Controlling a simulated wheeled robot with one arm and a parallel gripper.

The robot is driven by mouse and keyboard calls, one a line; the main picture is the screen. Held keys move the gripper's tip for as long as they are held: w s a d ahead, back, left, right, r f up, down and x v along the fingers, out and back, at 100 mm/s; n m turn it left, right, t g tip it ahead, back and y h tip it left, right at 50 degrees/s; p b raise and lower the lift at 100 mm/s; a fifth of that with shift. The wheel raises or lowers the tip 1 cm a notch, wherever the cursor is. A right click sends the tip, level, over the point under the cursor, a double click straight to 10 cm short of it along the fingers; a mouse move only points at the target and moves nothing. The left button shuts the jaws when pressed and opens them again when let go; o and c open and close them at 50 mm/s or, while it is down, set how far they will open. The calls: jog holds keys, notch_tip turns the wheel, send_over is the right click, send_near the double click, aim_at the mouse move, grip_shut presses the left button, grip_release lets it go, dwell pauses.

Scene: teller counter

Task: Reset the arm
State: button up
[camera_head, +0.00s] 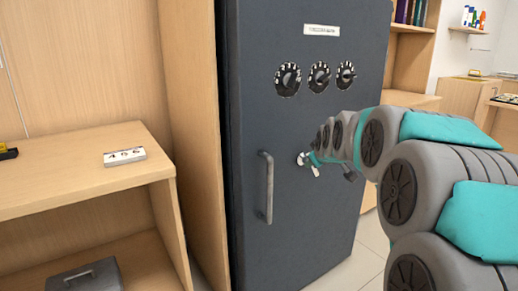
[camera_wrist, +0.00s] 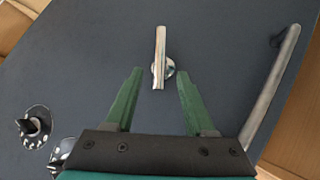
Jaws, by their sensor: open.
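My arm reaches in from the right in the camera_head view, with my gripper (camera_head: 322,163) close to the front of a dark grey safe door (camera_head: 300,120). In the camera_wrist view my gripper (camera_wrist: 159,72) is open, its two green fingers spread and pointing at the door. A small shiny lever handle (camera_wrist: 160,55) on the door lies in line with the gap between the fingers. I see no contact with it. The lever is partly covered by my gripper in the camera_head view.
A long bar handle (camera_head: 267,188) stands on the door left of the lever. Three black dials (camera_head: 319,76) sit above, under a white label (camera_head: 321,30). A wooden shelf (camera_head: 60,185) at left holds a small number block (camera_head: 125,156); a grey box (camera_head: 85,277) sits below.

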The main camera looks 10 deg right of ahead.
jog(key=s+a+f+m+g+y, duration=0.1)
jog(key=s+a+f+g, duration=0.3)
jog(key=s, duration=0.6)
jog(key=s+a+f+m+g+y, duration=0.1)
jog(key=s+a+f+g, duration=0.1)
jog(key=s+a+f, duration=0.6)
jog(key=s+a+f+m+g+y, duration=0.1)
jog(key=s+a+f+g, duration=0.2)
jog(key=s, duration=0.8)
jog(key=s+a+f+g, duration=0.1)
jog(key=s+a+g, duration=0.1)
jog(key=s, duration=0.6)
jog(key=s+a+f+m+g, duration=0.1)
jog(key=s+f, duration=0.1)
jog(key=s, duration=0.6)
jog(key=shift+s+a+g, duration=0.3)
jog(key=shift+a+g, duration=0.05)
jog(key=shift+g, duration=0.05)
